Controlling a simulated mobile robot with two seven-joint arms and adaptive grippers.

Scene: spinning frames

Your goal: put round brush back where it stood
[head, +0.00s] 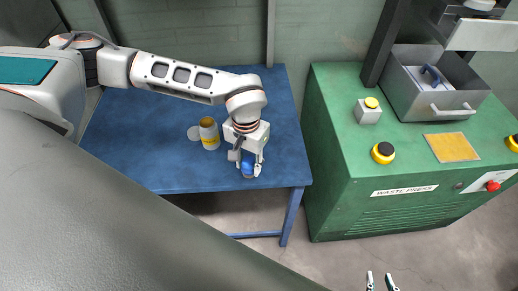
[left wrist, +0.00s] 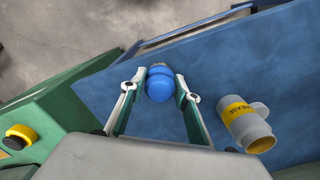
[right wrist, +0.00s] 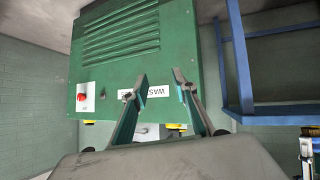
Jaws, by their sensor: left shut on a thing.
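My left gripper (head: 249,158) is over the front right part of the blue table (head: 130,165), pointing down. Its fingers are shut on a blue round-topped object (left wrist: 159,86), which also shows below them in the head view (head: 248,170). The frames do not clearly show whether this is the round brush; no bristles are visible. I cannot tell whether it touches the tabletop. My right gripper (right wrist: 158,85) is open and empty, in front of the green waste press (right wrist: 130,50). Its fingertips show at the bottom of the head view (head: 380,281).
The waste press stands to the right across a gap, with buttons, a yellow panel (head: 452,148) and a metal box (head: 440,100) holding something blue.

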